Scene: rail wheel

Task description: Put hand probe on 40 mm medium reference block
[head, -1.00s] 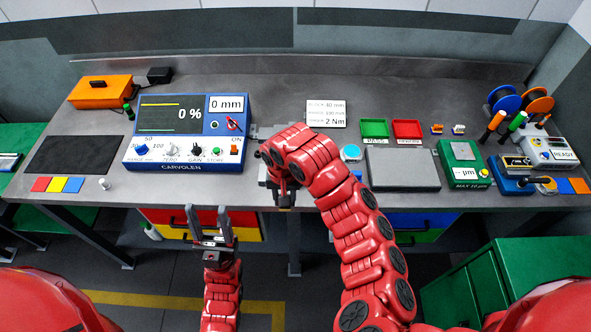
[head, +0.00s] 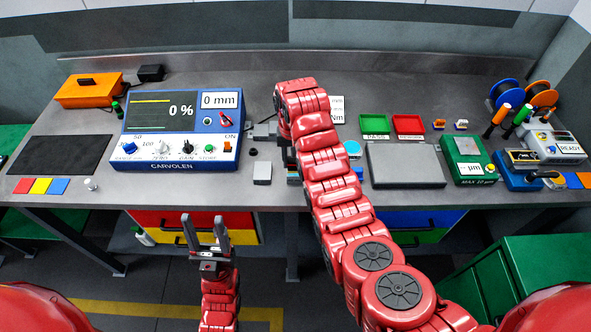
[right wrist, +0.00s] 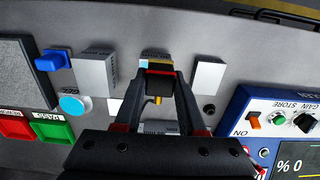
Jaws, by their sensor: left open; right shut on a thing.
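My right gripper (right wrist: 160,85) is shut on the hand probe (right wrist: 158,82), a small dark body with red and yellow parts. In the head view my right arm mostly hides this gripper. Several grey reference blocks stand on the bench: one (right wrist: 207,77) on the right of the wrist view, one (right wrist: 95,70) on the left, and one (right wrist: 153,54) partly hidden behind the probe. The right one also shows in the head view (head: 262,172). Their size labels are unreadable, and I cannot tell whether the probe touches a block. My left gripper (head: 205,228) is open and empty before the bench.
The blue CARVOLEN unit (head: 180,130), reading 0 %, stands left of the blocks. A cyan round pot (right wrist: 72,104), a blue item (right wrist: 53,60), a green tray (head: 375,126), a red tray (head: 408,124) and a grey plate (head: 405,165) lie right in the head view.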

